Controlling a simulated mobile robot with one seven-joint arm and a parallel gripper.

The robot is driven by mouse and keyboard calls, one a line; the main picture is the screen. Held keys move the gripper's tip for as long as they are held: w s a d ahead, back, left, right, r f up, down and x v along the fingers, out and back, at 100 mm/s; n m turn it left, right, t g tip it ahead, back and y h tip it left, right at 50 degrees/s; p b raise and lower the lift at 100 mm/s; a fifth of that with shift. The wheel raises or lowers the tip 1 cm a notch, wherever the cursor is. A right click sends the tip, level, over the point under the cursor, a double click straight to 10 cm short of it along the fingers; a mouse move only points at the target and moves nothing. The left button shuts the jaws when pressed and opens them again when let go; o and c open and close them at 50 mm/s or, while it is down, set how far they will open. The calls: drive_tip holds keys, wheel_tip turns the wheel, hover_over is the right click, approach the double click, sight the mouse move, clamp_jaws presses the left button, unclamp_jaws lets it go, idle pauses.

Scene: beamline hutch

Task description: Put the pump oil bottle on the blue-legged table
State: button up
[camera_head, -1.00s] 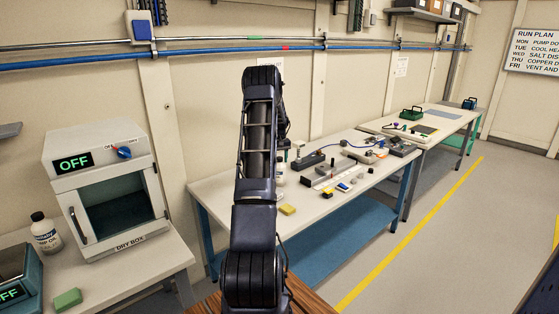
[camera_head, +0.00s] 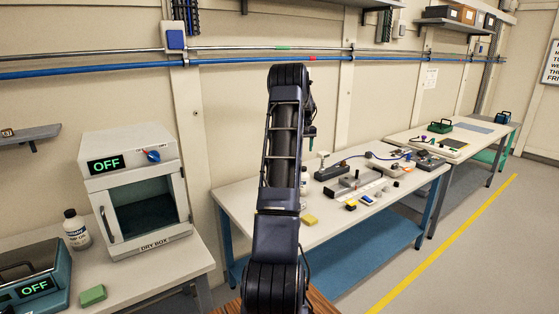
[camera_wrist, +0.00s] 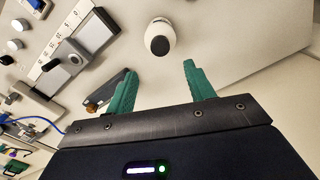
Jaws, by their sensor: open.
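The pump oil bottle (camera_head: 76,229), white with a dark cap and a partly readable label, stands upright on the left table beside the dry box. The blue-legged table (camera_head: 240,201) is in the middle of the head view, partly behind my arm. A second white bottle with a black cap stands on it; it shows between and beyond my fingers in the wrist view (camera_wrist: 161,33) and is mostly hidden by my arm in the head view (camera_head: 304,182). My gripper (camera_wrist: 160,72) is open and empty, its green fingers apart, above the blue-legged table.
The dry box (camera_head: 135,195) reads OFF. A green block (camera_head: 93,295) and a teal device (camera_head: 35,280) sit in front on the left table. A yellow block (camera_head: 310,220) and several instruments occupy the blue-legged table; its left end is clear. A shelf (camera_head: 28,133) juts from the left wall.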

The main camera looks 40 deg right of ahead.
drive_tip(key=s+a+r+n+t, duration=0.1)
drive_tip(key=s+a+r, duration=0.1)
drive_tip(key=a+r, duration=0.65)
drive_tip(key=s+a+r, duration=0.3)
drive_tip(key=a+r, duration=0.1)
drive_tip(key=a, duration=1)
drive_tip(key=s+a+r+n+t, duration=0.1)
drive_tip(key=s+a+r, duration=0.1)
drive_tip(key=a+r, duration=0.65)
drive_tip(key=s+a, duration=0.7)
drive_tip(key=a, duration=0.6)
drive_tip(key=s+a+f+n+t, duration=0.1)
drive_tip(key=s+a+f, duration=0.2)
drive_tip(key=s+a, duration=0.4)
drive_tip(key=s+a+f+n+t, duration=0.1)
drive_tip(key=s+a+f, duration=0.2)
drive_tip(key=s+a, duration=0.4)
drive_tip(key=s, duration=0.7)
drive_tip(key=shift+s+a+f+n+t, duration=0.3)
drive_tip(key=shift+f, duration=0.05)
